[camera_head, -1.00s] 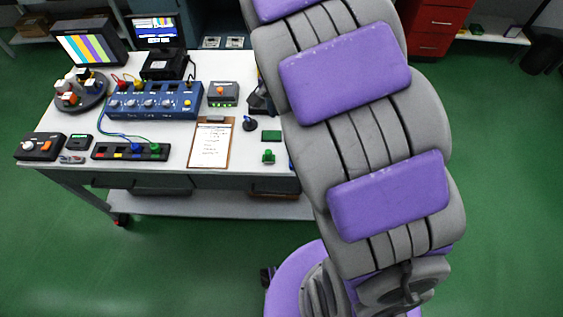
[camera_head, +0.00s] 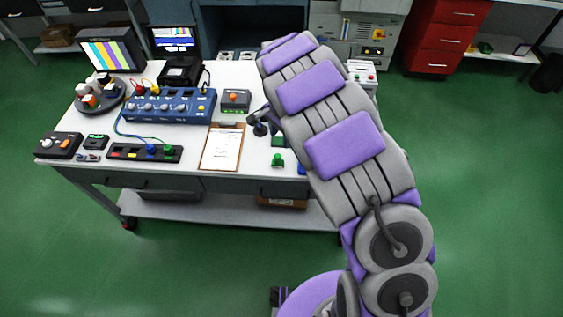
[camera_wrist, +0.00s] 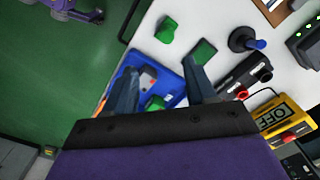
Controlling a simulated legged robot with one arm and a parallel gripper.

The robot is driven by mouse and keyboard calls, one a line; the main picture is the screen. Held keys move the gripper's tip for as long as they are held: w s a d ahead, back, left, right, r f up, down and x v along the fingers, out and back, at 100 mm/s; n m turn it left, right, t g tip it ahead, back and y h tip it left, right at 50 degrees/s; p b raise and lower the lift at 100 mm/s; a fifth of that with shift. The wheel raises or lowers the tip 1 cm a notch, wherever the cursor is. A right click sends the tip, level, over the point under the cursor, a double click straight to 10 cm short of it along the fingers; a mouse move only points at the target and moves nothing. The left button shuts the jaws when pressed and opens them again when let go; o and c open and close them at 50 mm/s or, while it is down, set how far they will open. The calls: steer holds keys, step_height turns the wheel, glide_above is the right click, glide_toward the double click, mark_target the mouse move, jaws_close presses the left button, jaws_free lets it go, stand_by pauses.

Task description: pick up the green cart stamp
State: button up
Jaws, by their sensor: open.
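The green stamp (camera_head: 277,160) stands on the white cart top near its front right edge, beside a flat green pad (camera_head: 279,141). In the wrist view the stamp (camera_wrist: 166,30) is beyond my fingertips, close to the table edge, with the green pad (camera_wrist: 203,52) to its right. My gripper (camera_wrist: 161,70) is open, with its dark fingers spread above a blue tray (camera_wrist: 172,72). Nothing is seen held between the fingers. Another green item (camera_wrist: 155,103) shows in the tray, partly hidden by my gripper. In the head view my arm hides most of the gripper area.
A dark blue knobbed stamp (camera_wrist: 243,40) and a yellow meter (camera_wrist: 285,112) are to the right in the wrist view. A clipboard (camera_head: 222,147), a blue control box (camera_head: 170,105) and a button strip (camera_head: 145,153) occupy the cart. A red cabinet (camera_head: 440,40) stands behind.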

steer(key=b, duration=0.1)
glide_above(277, 155)
steer(key=f, duration=0.4)
steer(key=s+f, duration=0.1)
steer(key=f, duration=0.2)
steer(key=shift+a+f, duration=0.1)
steer(key=shift+a, duration=0.25)
steer(key=shift+f, duration=0.3)
steer(key=shift+w+d+f, duration=0.1)
steer(key=shift+d+f, duration=0.3)
steer(key=shift+d, duration=0.2)
steer(key=f, duration=0.1)
steer(key=f+b, duration=0.1)
steer(key=f, duration=0.2)
steer(key=shift+w+f+b, duration=0.15)
steer(key=shift+w+b, duration=0.2)
steer(key=shift+b, duration=0.05)
steer(key=shift+a+f, duration=0.1)
steer(key=shift+a, duration=0.4)
steer(key=shift+d, duration=0.55)
steer(key=c, duration=0.6)
steer(key=shift+a, duration=0.2)
jaws_close()
steer(key=shift+a, duration=0.15)
